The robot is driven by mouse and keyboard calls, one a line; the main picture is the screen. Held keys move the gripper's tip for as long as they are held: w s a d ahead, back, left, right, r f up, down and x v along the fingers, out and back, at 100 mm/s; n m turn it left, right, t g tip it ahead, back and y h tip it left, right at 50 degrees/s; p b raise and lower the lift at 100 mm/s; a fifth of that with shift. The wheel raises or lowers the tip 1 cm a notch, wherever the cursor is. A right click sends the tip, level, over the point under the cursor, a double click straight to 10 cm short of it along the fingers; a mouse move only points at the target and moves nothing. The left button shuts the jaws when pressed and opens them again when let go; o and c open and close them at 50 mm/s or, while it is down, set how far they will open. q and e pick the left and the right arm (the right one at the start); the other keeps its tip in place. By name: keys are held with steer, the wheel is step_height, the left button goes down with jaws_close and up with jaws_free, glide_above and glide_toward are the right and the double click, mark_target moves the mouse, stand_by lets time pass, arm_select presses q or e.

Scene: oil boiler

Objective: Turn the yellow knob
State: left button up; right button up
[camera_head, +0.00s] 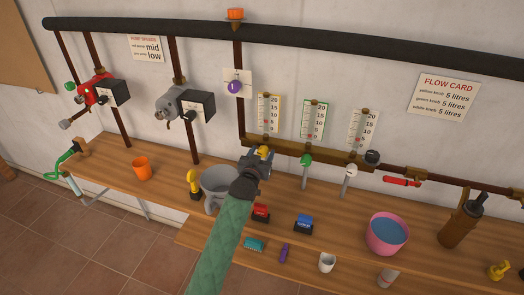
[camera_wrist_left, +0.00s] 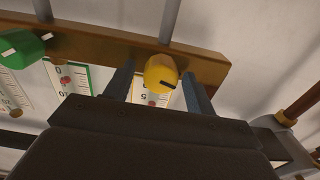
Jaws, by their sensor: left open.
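The yellow knob (camera_head: 264,151) sits on the brass manifold bar (camera_head: 290,149) below the left gauge. My right gripper is not in view.
A green knob (camera_head: 306,160) and a white knob (camera_head: 351,169) sit along the bar to the right. Gauges (camera_head: 314,118) stand above it. Below, the wooden bench (camera_head: 150,185) holds a grey bowl (camera_head: 217,184), a pink bucket (camera_head: 372,246) and small items.

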arm_select(q)
steer(key=shift+w, duration=0.25)
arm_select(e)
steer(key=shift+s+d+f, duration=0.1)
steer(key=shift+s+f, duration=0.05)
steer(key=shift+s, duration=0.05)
arm_select(q)
steer(key=c, duration=1)
steer(key=shift+o, duration=0.2)
steer(key=shift+f+n, duration=0.1)
steer(key=shift+n, duration=0.8)
steer(key=o, duration=1)
steer(key=shift+c, duration=0.2)
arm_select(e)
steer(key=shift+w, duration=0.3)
